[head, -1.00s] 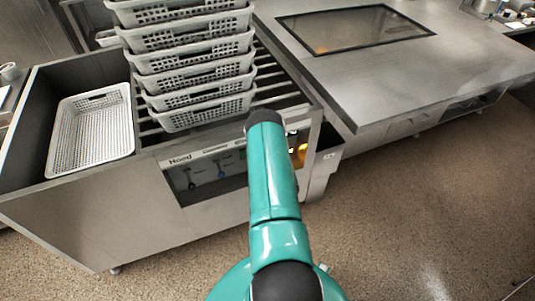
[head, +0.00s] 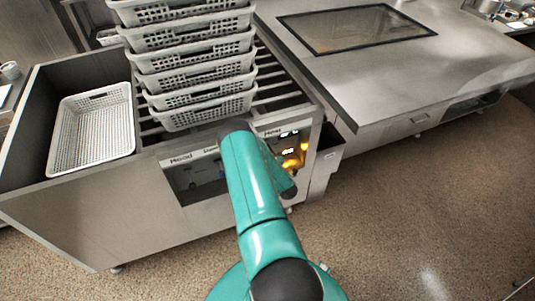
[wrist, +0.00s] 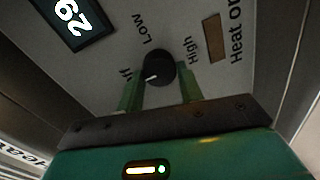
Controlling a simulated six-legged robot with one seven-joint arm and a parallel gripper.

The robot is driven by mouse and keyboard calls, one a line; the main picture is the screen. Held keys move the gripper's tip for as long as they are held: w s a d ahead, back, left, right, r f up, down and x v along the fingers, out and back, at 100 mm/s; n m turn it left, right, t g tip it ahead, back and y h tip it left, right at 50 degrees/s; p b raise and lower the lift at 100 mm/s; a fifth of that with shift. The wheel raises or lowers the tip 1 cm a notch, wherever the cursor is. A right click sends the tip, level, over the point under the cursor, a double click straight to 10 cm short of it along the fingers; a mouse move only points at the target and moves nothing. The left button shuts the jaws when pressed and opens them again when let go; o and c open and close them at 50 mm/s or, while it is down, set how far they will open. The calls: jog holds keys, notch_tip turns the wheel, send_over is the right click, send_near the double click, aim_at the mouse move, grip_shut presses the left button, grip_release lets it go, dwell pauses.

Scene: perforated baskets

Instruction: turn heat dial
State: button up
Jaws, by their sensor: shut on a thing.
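The heat dial (wrist: 159,67) is a round black knob with a white pointer mark on a grey panel in the wrist view. Labels reading LOW and High surround it, with "Heat on" further right. My gripper (wrist: 160,86) has its two green fingers on either side of the dial and is shut on it. The pointer mark is toward the lower left of the picture. In the head view my teal arm reaches to the machine's front panel (head: 292,148); it hides the dial and my gripper.
A lit digital display (wrist: 72,20) is at the upper left of the wrist view. Stacked grey perforated baskets (head: 195,75) stand on the machine's rails, with another basket (head: 93,130) in the left bay. A steel counter (head: 400,75) is at right; the floor is clear.

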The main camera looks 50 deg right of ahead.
jog(key=shift+s+f, duration=0.1)
jog(key=shift+s, duration=0.05)
jog(key=o, duration=1)
jog(key=v, duration=1.3)
jog(key=shift+s+a+r, duration=0.2)
jog(key=shift+s, duration=0.15)
